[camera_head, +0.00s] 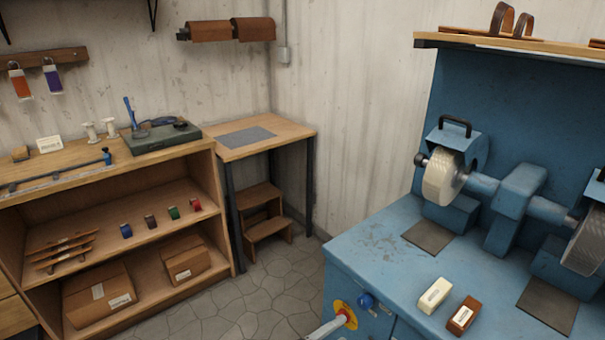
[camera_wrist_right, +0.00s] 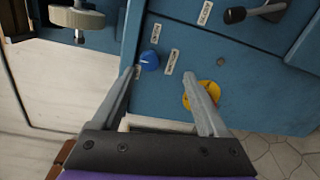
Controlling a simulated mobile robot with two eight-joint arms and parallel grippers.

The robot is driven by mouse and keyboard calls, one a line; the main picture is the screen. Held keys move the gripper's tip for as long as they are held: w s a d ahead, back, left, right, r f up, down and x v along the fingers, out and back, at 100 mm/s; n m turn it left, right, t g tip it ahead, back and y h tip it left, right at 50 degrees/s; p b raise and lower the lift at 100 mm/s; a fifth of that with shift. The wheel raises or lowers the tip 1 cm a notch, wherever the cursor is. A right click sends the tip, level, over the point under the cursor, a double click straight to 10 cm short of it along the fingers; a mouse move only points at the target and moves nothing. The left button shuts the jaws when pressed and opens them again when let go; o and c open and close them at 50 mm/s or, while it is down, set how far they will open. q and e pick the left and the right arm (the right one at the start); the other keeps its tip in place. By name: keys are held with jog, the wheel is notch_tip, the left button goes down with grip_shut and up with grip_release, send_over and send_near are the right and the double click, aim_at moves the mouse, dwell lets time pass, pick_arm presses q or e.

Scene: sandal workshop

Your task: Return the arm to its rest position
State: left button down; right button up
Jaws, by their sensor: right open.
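My right gripper (camera_wrist_right: 159,75) shows in the right wrist view, its two grey fingers spread apart with nothing between them. It is in front of the blue machine cabinet (camera_wrist_right: 232,60). A blue knob (camera_wrist_right: 149,60) and a yellow disc (camera_wrist_right: 205,92) are on the panel beyond the fingertips. The right finger partly covers the disc. In the head view, a pale rod reaches in at the bottom edge beside the red and yellow switch (camera_head: 344,315); I cannot tell whether it touches the switch. My left gripper is in neither view.
The blue grinding machine (camera_head: 385,245) fills the right, with a pale block (camera_head: 435,293) and a brown block (camera_head: 463,315) on top. A wooden shelf unit (camera_head: 165,170) and a small table (camera_head: 290,130) stand at left. Stone floor (camera_head: 265,290) lies open between them.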

jog(key=s+d+f+m+g+y, duration=0.3)
jog(key=s+d+g+y, duration=0.3)
jog(key=s+d, duration=0.45)
jog(key=s+f+m+y, duration=0.1)
jog(key=s+m+y, duration=0.6)
jog(key=s, duration=0.4)
pick_arm(q)
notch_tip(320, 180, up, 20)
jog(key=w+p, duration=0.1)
jog(key=p, duration=1.6)
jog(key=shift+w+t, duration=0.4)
pick_arm(e)
notch_tip(320, 180, up, 20)
jog(key=w+a+t, duration=0.1)
jog(key=shift+w+f+n+y, duration=0.25)
jog(key=shift+n+y, duration=0.05)
jog(key=shift+y, duration=0.1)
